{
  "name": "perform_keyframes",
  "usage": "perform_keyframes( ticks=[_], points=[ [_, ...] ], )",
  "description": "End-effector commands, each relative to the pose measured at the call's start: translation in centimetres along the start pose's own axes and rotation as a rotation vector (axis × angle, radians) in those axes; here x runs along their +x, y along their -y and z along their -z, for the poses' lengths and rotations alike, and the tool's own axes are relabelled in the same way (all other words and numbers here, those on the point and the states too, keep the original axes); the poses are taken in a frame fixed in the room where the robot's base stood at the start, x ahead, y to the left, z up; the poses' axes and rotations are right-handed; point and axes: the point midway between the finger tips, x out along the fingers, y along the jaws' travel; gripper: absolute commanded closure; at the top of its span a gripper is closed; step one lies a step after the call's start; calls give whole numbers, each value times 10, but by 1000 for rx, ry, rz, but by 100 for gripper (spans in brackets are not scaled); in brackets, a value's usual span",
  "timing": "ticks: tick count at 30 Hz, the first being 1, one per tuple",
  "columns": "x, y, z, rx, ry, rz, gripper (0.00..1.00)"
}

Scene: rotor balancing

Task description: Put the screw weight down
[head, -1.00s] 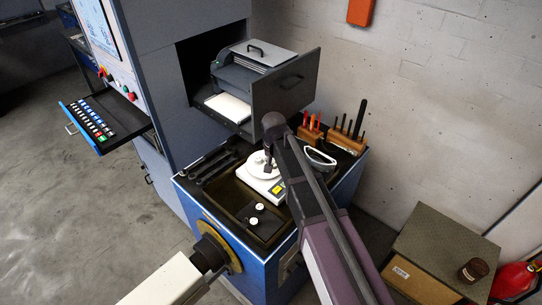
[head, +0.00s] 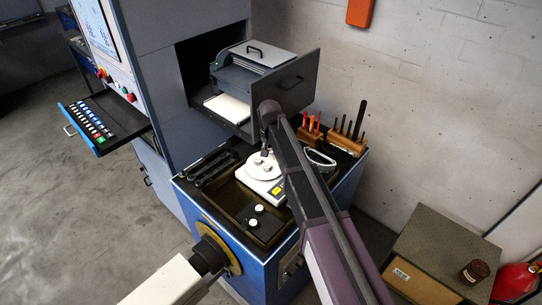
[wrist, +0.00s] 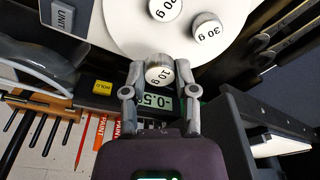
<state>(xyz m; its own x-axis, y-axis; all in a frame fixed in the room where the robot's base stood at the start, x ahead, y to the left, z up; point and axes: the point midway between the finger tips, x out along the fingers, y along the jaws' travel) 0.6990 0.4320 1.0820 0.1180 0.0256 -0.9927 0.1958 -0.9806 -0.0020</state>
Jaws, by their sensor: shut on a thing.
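My gripper (wrist: 160,75) is shut on a screw weight (wrist: 159,76), a short metal cylinder with a white top marked in grams, its first digit unclear. In the wrist view it overlaps the near edge of the scale's round white pan (wrist: 120,38); I cannot tell whether it touches the pan. Two more weights, one marked 30 g (wrist: 207,28) and another (wrist: 165,8) at the picture's top edge, sit on the pan. The scale's display (wrist: 154,102) is partly hidden and shows a negative reading. In the head view my gripper (head: 264,152) is over the scale (head: 276,187).
Two white-topped weights (head: 258,208) stand on a dark block (head: 264,223) in the tray in front of the scale. Wrenches (head: 210,166) lie left of it. Tool racks (head: 347,140) stand at the back right.

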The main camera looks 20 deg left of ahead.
Motion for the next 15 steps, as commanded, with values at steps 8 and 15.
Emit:
perform_keyframes(
  ticks=[8,15],
  points=[
    [22,2,6,-1,0,0,80],
    [36,2,4,-1,0,-1,80]
  ],
)
